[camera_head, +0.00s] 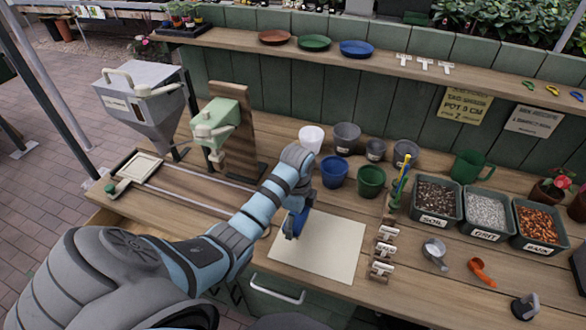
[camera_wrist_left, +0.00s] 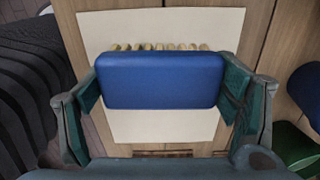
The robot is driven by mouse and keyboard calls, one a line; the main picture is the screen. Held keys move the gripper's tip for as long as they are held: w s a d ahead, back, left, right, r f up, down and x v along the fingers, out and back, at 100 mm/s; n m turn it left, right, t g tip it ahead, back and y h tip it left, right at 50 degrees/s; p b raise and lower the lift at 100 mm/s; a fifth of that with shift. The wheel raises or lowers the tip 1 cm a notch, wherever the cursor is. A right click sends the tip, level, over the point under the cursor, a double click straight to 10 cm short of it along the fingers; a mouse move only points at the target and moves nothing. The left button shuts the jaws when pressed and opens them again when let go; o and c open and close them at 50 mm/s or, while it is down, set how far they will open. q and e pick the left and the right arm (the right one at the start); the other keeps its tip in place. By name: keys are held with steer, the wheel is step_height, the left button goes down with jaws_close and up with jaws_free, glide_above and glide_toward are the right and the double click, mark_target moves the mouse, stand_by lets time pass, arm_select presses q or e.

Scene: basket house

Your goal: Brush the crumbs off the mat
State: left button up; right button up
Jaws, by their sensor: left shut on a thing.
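The cream mat (camera_head: 336,250) lies flat near the front edge of the wooden bench. My left gripper (camera_head: 294,212) is over the mat's left part. It is shut on a blue brush (camera_wrist_left: 162,81), with one finger at each end of the back. A row of pale bristle tufts (camera_wrist_left: 160,46) shows past the brush's far edge, over the mat (camera_wrist_left: 160,125) in the left wrist view. I cannot tell whether the bristles touch the mat. No crumbs can be made out on the visible mat; the arm and brush hide part of it. My right gripper is not in view.
Blue and green pots (camera_head: 371,181) stand behind the mat. Label holders (camera_head: 384,252) line its right side, with a metal scoop (camera_head: 435,252) and bins of soil (camera_head: 434,200) beyond. A steel hopper (camera_head: 140,98) and green press (camera_head: 216,125) stand at the back left.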

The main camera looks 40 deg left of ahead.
arm_select(q)
steer(key=shift+r, duration=1.8)
